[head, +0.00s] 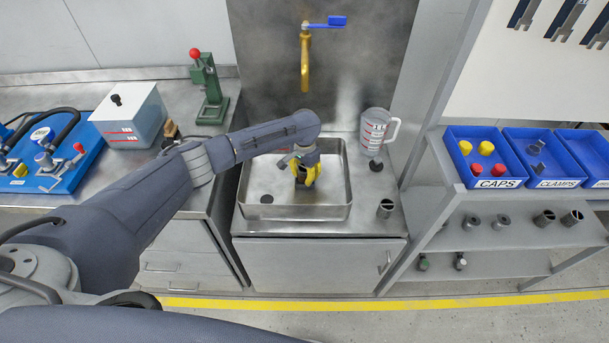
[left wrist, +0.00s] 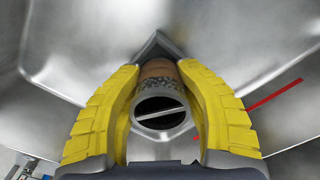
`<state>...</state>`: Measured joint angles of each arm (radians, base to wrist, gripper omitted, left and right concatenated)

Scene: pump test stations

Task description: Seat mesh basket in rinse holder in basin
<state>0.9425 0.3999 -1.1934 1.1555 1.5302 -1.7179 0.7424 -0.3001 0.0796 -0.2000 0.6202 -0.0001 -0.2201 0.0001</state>
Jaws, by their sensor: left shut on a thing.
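My left gripper (head: 306,180) reaches into the steel basin (head: 290,212), near its middle. Its yellow fingers are shut on the mesh basket (left wrist: 160,110), a round cylinder with a bar across its open end. The basket has a brownish band and a speckled mesh band below the dark rim. In the head view the basket is mostly hidden by the fingers. A grey angular metal piece (left wrist: 156,46), perhaps the rinse holder, shows just beyond the basket in the left wrist view. I cannot tell whether the basket touches it or sits in it. My right gripper is out of view.
A brass tap (head: 305,65) hangs above the basin's back. A clear jug (head: 375,128) and a small metal cup (head: 385,208) stand to the right of it. A shelf with blue bins (head: 484,158) is farther right. A green press (head: 210,90) stands at the left.

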